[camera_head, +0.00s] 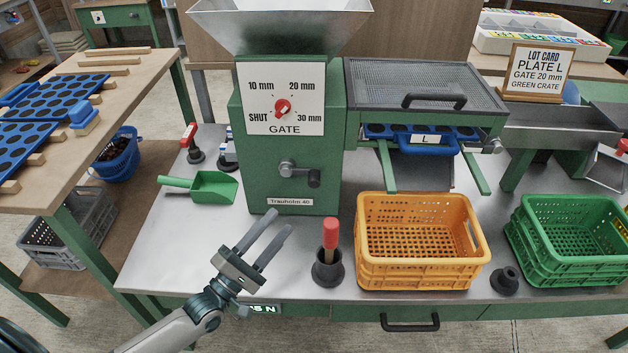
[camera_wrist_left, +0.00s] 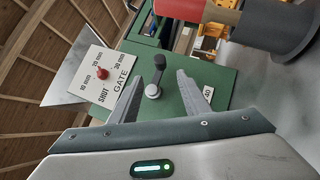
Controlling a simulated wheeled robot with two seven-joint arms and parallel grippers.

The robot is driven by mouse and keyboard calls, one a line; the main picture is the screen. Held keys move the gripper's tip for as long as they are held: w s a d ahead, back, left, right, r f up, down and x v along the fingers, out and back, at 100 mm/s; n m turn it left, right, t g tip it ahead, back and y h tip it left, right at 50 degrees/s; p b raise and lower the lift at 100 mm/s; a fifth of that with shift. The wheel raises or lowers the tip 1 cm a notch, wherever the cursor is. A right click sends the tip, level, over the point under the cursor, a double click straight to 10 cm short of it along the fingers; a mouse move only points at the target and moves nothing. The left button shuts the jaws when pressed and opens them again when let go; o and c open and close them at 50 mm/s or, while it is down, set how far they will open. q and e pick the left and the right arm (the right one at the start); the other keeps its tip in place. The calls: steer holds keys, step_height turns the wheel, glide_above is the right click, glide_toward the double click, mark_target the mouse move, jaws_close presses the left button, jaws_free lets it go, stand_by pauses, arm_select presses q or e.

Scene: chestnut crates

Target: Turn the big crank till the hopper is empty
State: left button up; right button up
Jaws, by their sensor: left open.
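The green machine (camera_head: 290,195) has a grey metal hopper (camera_head: 280,30) on top; what the hopper holds does not show. The crank (camera_head: 288,167) is on its front, with a dark handle (camera_head: 314,178). In the left wrist view the crank (camera_wrist_left: 153,90) shows between the fingers, beyond them. The gate dial's red knob (camera_head: 282,107) seems to point towards 20 mm. My left gripper (camera_head: 282,221) is open and empty, in front of the machine, below and left of the crank, apart from it. My right gripper is not in view.
A red-handled tool in a black holder (camera_head: 328,271) stands close right of my left gripper. An orange crate (camera_head: 420,276) and a green crate (camera_head: 565,268) stand further right. A green scoop (camera_head: 212,188) lies left. The lot card (camera_head: 538,72) reads plate L, gate 20 mm, green crate.

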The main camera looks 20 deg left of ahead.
mark_target(313, 187)
arm_select(q)
steer(key=p+x, duration=0.1)
steer(key=x, duration=1.3)
steer(key=shift+w, duration=0.2)
steer(key=shift+w+d+r, duration=0.1)
steer(key=shift+w+r, duration=0.05)
steer(key=shift+w, duration=0.05)
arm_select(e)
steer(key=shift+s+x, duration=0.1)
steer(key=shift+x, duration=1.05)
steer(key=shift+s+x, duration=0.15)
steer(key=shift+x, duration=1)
arm_select(q)
steer(key=shift+c, duration=0.3)
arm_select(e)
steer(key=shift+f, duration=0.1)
arm_select(q)
jaws_close()
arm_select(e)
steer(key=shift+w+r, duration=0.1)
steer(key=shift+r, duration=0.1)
